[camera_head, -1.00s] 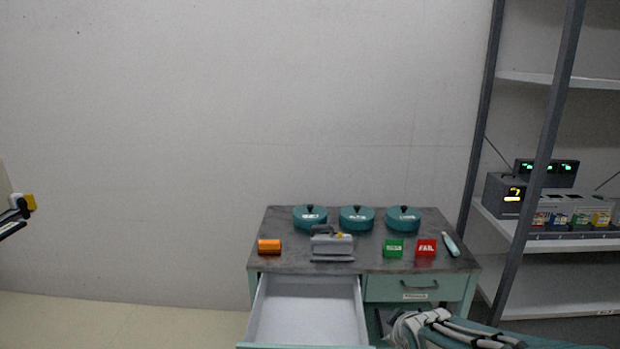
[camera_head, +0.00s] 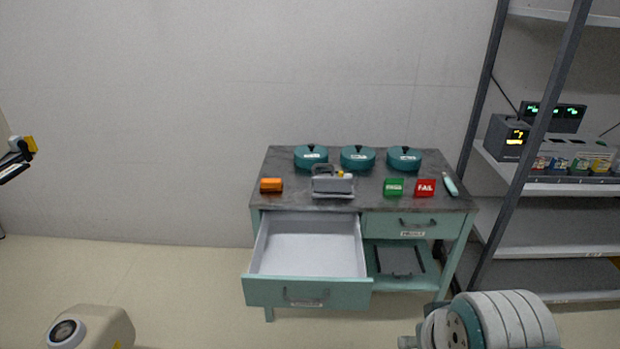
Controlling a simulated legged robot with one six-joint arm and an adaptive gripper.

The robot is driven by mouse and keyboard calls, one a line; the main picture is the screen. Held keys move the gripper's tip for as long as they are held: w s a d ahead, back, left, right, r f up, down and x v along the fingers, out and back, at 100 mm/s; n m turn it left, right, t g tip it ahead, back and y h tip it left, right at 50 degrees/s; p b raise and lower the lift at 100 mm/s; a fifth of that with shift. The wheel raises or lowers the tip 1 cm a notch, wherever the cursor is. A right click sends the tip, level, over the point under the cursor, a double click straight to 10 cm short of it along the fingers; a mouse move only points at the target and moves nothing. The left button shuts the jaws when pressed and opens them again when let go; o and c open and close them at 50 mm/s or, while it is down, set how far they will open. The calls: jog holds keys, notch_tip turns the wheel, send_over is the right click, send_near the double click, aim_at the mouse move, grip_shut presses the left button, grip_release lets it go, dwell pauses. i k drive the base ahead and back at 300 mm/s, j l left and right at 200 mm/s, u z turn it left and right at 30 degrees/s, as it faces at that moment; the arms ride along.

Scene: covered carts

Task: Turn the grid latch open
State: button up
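I cannot make out a grid latch for certain. A dark rectangular frame (camera_head: 399,274) lies on the lower shelf of the teal cart (camera_head: 457,243), under the closed right drawer (camera_head: 405,224); any latch on it is too small to tell. A grey device (camera_head: 333,187) with a handle and a yellow part stands on the cart top. Part of my arm shows at the bottom right, in front of the cart; my gripper's fingers are not in view.
The left drawer (camera_head: 308,290) is pulled out and empty. Several teal lidded pots, an orange block (camera_head: 271,185), a green block (camera_head: 393,187) and a red FAIL block (camera_head: 425,188) stand on top. A metal rack (camera_head: 530,150) is at right.

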aim_at(27, 145)
jog(key=u, duration=1.75)
